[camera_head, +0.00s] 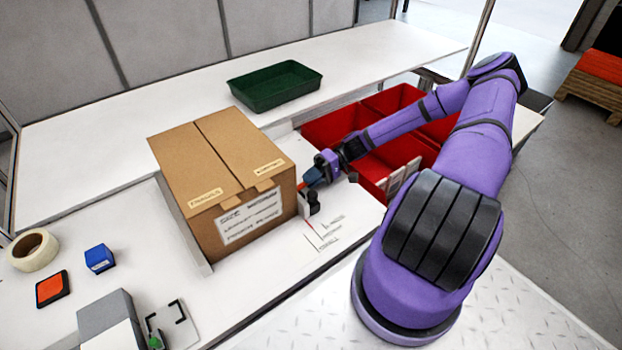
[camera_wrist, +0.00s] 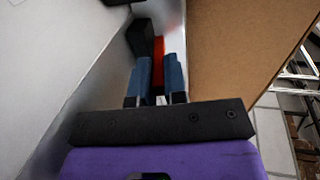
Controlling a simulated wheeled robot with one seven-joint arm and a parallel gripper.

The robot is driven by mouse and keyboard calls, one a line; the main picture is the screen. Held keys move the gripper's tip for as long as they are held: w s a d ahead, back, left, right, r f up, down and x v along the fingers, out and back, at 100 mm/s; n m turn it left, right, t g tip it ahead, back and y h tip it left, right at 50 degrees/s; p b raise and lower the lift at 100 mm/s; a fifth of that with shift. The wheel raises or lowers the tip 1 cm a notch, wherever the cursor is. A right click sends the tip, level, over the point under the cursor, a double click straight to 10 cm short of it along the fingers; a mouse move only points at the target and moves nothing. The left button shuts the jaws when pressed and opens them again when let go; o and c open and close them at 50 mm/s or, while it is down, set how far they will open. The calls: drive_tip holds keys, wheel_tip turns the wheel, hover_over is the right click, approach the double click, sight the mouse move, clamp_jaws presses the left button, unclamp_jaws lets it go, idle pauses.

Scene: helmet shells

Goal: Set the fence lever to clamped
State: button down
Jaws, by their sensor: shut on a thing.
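The fence lever (camera_head: 302,186) is a small orange-red handle at the right side of the cardboard box, by a black block (camera_head: 310,207). The fingers hide the lever's lower part. Which setting the lever is in, I cannot tell.
The cardboard box (camera_head: 222,180) stands close beside my gripper. Red bins (camera_head: 335,128) lie behind my forearm. A green tray (camera_head: 275,85) is at the back. Tape (camera_head: 33,250), a blue block (camera_head: 99,258) and an orange-black pad (camera_head: 52,289) lie left. Printed marks (camera_head: 325,232) lie in front.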

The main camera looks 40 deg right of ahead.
drive_tip(key=c, duration=1.2)
unclamp_jaws()
drive_tip(key=shift+o, duration=0.2)
drive_tip(key=v, duration=1)
drive_tip(key=shift+d, duration=0.4)
drive_tip(key=shift+o, duration=0.4)
